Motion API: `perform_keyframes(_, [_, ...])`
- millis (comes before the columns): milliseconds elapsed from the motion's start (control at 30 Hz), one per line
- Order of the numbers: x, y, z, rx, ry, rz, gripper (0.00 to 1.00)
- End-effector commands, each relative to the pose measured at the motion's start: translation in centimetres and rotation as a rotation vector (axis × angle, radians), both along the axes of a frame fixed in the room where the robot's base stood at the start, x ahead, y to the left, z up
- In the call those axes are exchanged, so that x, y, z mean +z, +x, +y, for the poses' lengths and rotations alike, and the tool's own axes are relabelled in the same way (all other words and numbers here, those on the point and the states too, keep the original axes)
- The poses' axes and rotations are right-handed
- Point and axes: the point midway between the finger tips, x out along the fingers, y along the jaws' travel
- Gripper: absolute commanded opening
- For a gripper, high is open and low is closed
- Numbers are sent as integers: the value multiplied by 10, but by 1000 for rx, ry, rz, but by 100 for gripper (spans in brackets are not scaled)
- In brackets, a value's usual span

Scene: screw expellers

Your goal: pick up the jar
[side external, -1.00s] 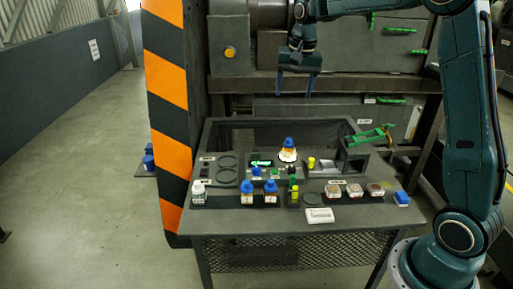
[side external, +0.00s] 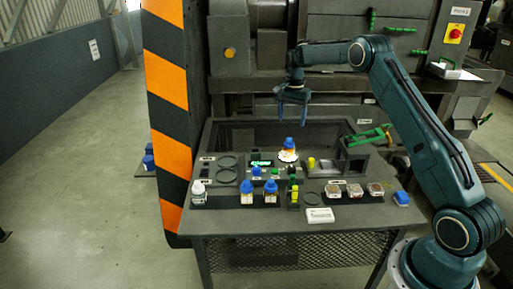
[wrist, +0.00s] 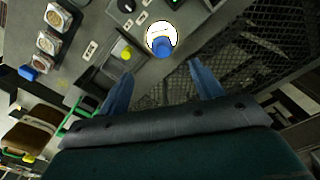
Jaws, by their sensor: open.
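A jar with a blue cap (side external: 289,143) stands upright on a round white pan at the middle of the workbench. Its body shows white and orange in the side view. In the wrist view I see its blue cap (wrist: 163,46) from above against the white disc, just ahead of the gap between my fingers. My gripper (side external: 294,113) is open and empty, pointing down above the jar and apart from it. Both blue fingers of my gripper (wrist: 162,78) show spread in the wrist view.
More blue-capped bottles (side external: 247,192) stand at the bench's front, with a white-capped bottle (side external: 198,190) to their left. Several sample dishes (side external: 354,190) and a blue block (side external: 401,198) are at right. A green-handled device (side external: 368,137) rises right of the jar. Machinery stands behind.

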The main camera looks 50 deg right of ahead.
Motion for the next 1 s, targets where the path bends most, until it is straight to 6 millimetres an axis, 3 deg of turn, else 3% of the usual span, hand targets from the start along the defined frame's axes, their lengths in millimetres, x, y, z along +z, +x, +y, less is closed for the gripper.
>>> perform_keyframes(267, [-7, 0, 0, 1, 0, 1, 65])
perform_keyframes(800, [-77, 0, 0, 2, 1, 1, 65])
perform_keyframes(1000, [-86, 1, 0, 2, -1, -1, 65])
